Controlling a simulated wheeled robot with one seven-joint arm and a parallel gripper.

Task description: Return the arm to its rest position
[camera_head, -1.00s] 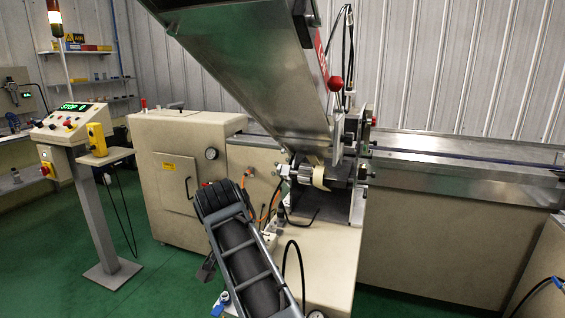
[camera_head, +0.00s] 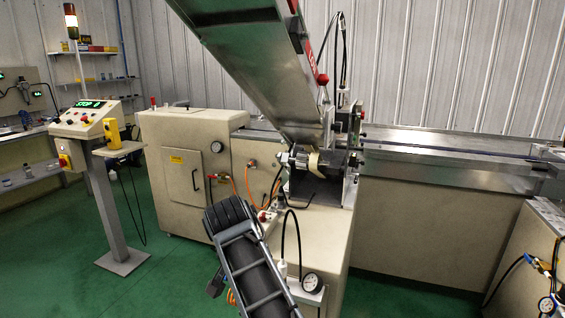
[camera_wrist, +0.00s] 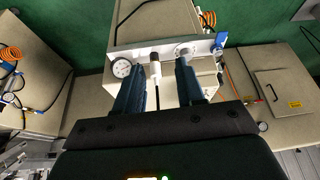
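My arm (camera_head: 256,268) rises from the bottom of the head view, in front of the wrapping machine (camera_head: 190,180). The gripper's fingers cannot be made out in that view. In the wrist view, my gripper (camera_wrist: 160,82) has two dark blue fingers standing apart. Nothing is held between them. A white bar with a round gauge (camera_wrist: 122,68) and a grey fitting lies beyond the fingertips. I cannot tell how far it is from them.
A control console (camera_head: 88,120) with a green lit display stands at left on a post. A sloping metal chute (camera_head: 255,70) overhangs the machine. A long metal bed (camera_head: 450,160) runs right. Green floor (camera_head: 150,285) is open at lower left. Hoses hang near my arm.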

